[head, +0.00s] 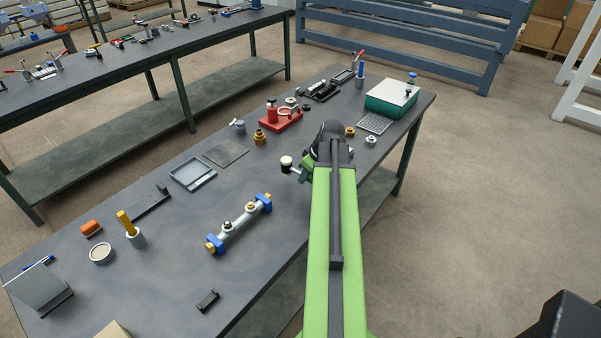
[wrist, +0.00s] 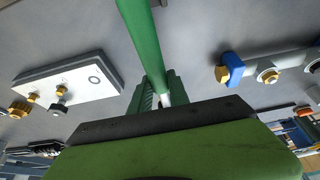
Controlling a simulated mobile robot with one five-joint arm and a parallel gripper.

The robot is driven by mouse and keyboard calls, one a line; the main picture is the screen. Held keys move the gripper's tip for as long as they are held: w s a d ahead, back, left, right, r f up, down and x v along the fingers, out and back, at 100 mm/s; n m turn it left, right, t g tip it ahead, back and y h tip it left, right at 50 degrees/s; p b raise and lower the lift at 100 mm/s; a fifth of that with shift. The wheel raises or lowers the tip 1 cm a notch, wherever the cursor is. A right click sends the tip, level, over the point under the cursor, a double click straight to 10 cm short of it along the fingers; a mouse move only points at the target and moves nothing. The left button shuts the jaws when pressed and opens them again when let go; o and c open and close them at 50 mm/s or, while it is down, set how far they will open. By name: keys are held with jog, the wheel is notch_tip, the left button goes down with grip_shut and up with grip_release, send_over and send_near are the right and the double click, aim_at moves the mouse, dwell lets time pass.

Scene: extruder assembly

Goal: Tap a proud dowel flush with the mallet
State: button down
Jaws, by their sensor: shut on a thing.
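My gripper (head: 304,170) is at the end of my green arm, above the near bench edge, and is shut on the mallet. The mallet's black-and-white head (head: 287,163) shows just left of the gripper. In the wrist view its green handle (wrist: 143,40) runs up from between the green jaws (wrist: 160,94). The head is out of that view. I cannot pick out the proud dowel for sure.
A silver pipe (head: 238,223) in blue clamps lies left of my arm. A shallow grey tray (head: 192,174), a red fixture (head: 281,121) and a green box with a white lid (head: 392,97) stand farther back. The bench (head: 180,280) is bare between the pipe and tray.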

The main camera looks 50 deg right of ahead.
jog(key=s+r+p, duration=0.1)
jog(key=s, duration=0.2)
jog(key=s+r+p, duration=0.2)
jog(key=s, duration=0.1)
jog(key=s+d+r+p, duration=0.1)
jog(key=s+r, duration=0.1)
jog(key=s, duration=0.1)
jog(key=shift+s+r, duration=0.1)
jog(key=shift+r, duration=0.15)
jog(key=c, duration=1.8)
grip_release()
grip_shut()
